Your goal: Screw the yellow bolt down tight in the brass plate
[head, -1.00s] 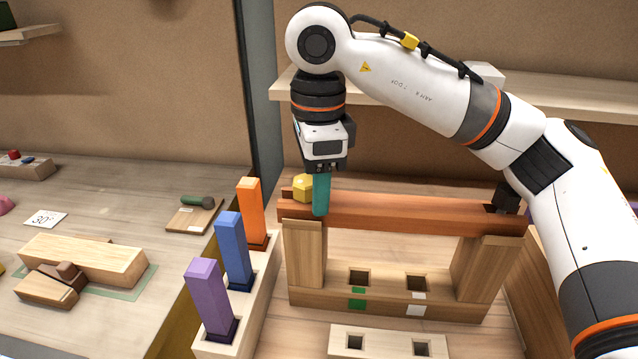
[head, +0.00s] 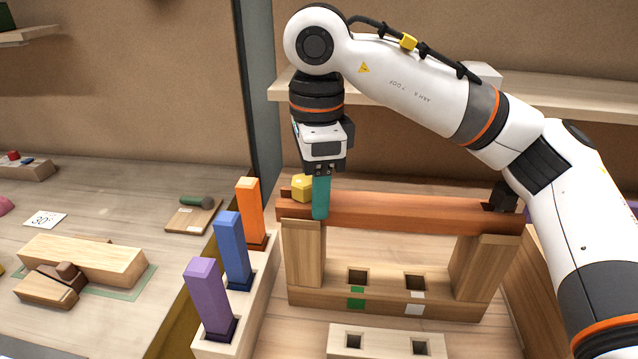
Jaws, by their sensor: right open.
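The yellow bolt (head: 301,186) shows as a faceted yellow head at the left end of the reddish-brown stringer (head: 400,212). My right gripper (head: 321,172) is open and points down just above and to the right of the head. A teal upright piece (head: 321,197) extends below the gripper, in front of the stringer and overlapping the bolt head's right side. I cannot tell whether it is part of the gripper or separate, nor whether anything touches the bolt. The bolt's shank is hidden, and I cannot make out the brass plate. My left gripper is out of view.
The stringer rests on a wooden frame (head: 303,253) with square holes in its base. A rack (head: 262,292) holds purple (head: 208,295), blue (head: 234,250) and orange (head: 250,212) pegs to the left. A holed pale block (head: 385,342) lies in front. A shelf (head: 420,97) runs behind my arm.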

